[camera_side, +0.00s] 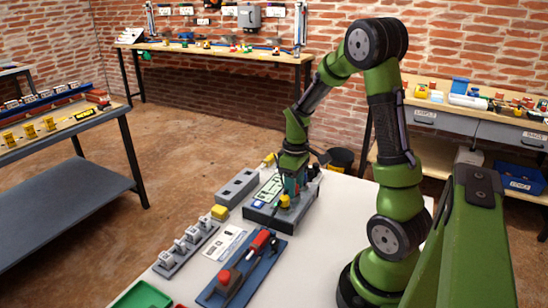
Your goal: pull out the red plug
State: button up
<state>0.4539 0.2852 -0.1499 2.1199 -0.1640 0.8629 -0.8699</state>
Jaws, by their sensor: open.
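My gripper (291,188) points down over a grey box (266,214) with a light-coloured panel on the white table. Its jaws are open, but the fingertips are small and partly hidden by the wrist. A small yellow piece (285,201) is just below it; I cannot tell whether they touch. Two red parts lie on a blue board (243,270) in front: a rounded one (226,278) at the near end and a longer one (261,240) at the far end. I cannot tell whether either is the red plug. No red plug shows clearly at the grey box.
On the white table (318,240), a grey strip (186,249) with several pale blocks, a printed sheet (226,242), a yellow block (219,212), a long grey block (236,187) and a green tray (143,296) stand left of my arm. The table is clear right of the blue board.

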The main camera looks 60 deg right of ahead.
grip_shut()
jog(key=shift+r, duration=0.4)
dwell(0.6)
jog(key=shift+r, duration=1.1)
jog(key=shift+r, duration=2.25)
